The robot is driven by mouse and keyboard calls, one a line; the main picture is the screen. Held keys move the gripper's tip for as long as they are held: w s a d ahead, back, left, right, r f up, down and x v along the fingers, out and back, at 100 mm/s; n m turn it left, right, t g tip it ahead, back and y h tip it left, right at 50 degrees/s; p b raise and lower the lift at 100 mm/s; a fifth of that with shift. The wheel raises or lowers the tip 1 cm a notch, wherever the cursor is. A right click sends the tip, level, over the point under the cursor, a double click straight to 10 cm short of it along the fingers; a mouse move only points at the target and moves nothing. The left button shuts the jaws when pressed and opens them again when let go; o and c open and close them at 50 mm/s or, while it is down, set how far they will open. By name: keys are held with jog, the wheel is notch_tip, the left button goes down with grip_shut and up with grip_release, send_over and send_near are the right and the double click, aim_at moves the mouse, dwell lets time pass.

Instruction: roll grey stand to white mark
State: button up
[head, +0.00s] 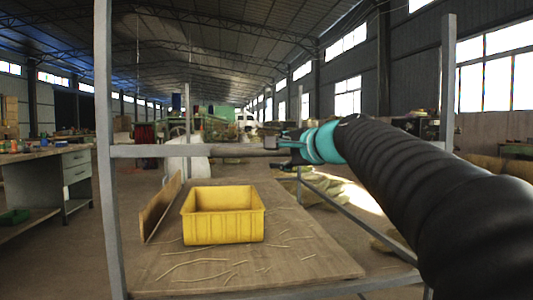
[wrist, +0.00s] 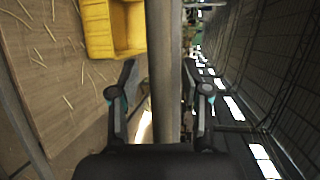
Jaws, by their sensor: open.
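The grey stand (head: 102,120) is a frame of upright posts with a horizontal bar (head: 215,150) across it and a low wooden shelf (head: 330,268). My gripper (head: 284,144) is at the bar, near its middle. In the wrist view the bar runs between the two fingers of my gripper (wrist: 160,72). The fingers are open, one on each side, with gaps visible beside the bar. I cannot make out a white mark on the floor in either view.
A yellow bin (head: 223,228) stands on the shelf, with thin straws strewn around it and a wooden board (head: 160,208) leaning on its left. A workbench (head: 50,178) with drawers is at the left. Sacks lie on the floor behind the stand at the right.

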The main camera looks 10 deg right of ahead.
jog(key=v, duration=1.1)
jog(key=shift+s+d, duration=0.15)
jog(key=shift+s, duration=0.15)
jog(key=shift+r, duration=0.1)
jog(key=s+d+f+n+g+h+p, duration=0.1)
jog(key=s+f+n+g+h, duration=0.15)
jog(key=f, duration=0.75)
jog(key=s+d+f+n+g+h+p, duration=0.1)
jog(key=s+d+f+n+g, duration=0.15)
jog(key=f, duration=0.75)
jog(key=s+a+f+n+g+h+p, duration=0.1)
jog(key=s+a+f+n+g+p, duration=0.1)
jog(key=s, duration=0.6)
jog(key=s+a+f+n+g+h+p, duration=0.1)
jog(key=s+a+f+n+g+p, duration=0.1)
jog(key=s+a+f+n+p, duration=0.2)
jog(key=s+f+n+p, duration=0.1)
jog(key=s+f+n, duration=0.2)
jog(key=s+f, duration=0.1)
jog(key=shift+f+h, duration=0.35)
jog(key=shift+a, duration=0.1)
